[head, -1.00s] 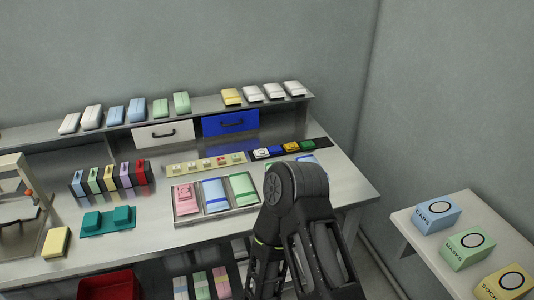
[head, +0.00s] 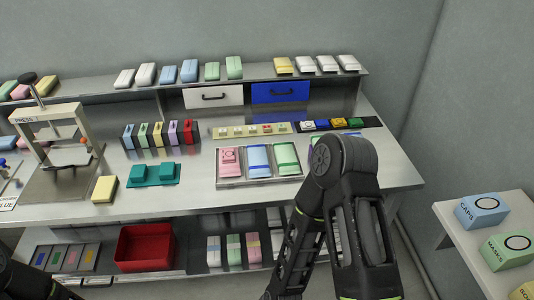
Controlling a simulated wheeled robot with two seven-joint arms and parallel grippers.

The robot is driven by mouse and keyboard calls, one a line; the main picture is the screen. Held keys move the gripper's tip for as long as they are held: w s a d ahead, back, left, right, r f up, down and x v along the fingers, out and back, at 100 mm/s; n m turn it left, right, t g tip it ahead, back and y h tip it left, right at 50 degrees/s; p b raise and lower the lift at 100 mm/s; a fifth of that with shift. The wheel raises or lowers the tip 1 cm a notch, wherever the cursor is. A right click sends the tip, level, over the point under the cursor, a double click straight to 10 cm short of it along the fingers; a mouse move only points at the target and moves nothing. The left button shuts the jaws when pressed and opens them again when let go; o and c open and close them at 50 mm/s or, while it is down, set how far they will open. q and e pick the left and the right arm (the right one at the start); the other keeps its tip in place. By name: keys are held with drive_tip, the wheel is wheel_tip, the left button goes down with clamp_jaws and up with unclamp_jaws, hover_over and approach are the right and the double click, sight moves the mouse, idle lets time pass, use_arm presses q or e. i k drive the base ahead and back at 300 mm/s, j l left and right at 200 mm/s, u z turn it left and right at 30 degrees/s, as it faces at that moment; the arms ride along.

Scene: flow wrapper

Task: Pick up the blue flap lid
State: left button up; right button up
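Several blue pieces are in the head view, and I cannot tell for sure which is the blue flap lid. A flat blue piece (head: 259,159) lies in the middle of a grey tray (head: 246,182), between a pink piece (head: 229,162) and a green piece (head: 286,157). A slim blue piece (head: 129,136) stands at the left end of a dark rack with several coloured pieces. More blue pieces lie partly hidden behind my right arm. My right arm rises at the lower right, but its gripper is not visible. Only a bit of my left arm shows at the bottom left corner.
A press (head: 50,135) stands at the left of the table. A yellow block (head: 104,189) and a teal fixture (head: 153,175) sit near the front edge. A red bin (head: 146,248) is on the lower shelf. Labelled boxes, including CAPS (head: 482,210), stand on a side table at right.

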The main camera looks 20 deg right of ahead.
sight(323, 123)
drive_tip(key=j+u, duration=0.25)
drive_tip(key=u, duration=0.15)
drive_tip(key=j+u, duration=0.25)
drive_tip(key=u, duration=0.2)
